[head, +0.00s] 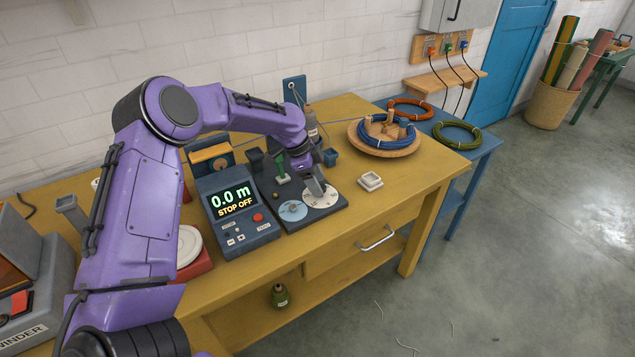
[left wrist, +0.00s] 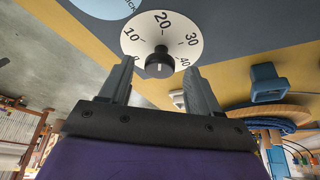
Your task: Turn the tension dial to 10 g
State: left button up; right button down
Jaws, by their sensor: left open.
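The tension dial (head: 327,200) is a white disc on a dark plate on the yellow table. In the left wrist view the dial face (left wrist: 185,35) shows 0, 10, 20, 30 and 40, with 20 at the top. A black knob (left wrist: 158,64) stands at its centre; which number it points to is not clear. My left gripper (head: 317,192) is above the dial, pointing down. In the left wrist view its open fingers (left wrist: 157,74) lie on either side of the knob, with gaps visible. My right gripper is not in view.
A light blue disc (head: 292,210) is beside the dial. A console (head: 236,213) reading "0.0 m STOP OFF" stands to the left.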

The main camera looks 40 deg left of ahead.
pick_arm(q)
jog(key=shift+w+d+f, duration=0.1)
jog(key=shift+d+f, duration=0.05)
jog(key=shift+f, duration=0.25)
jog(key=c, duration=1)
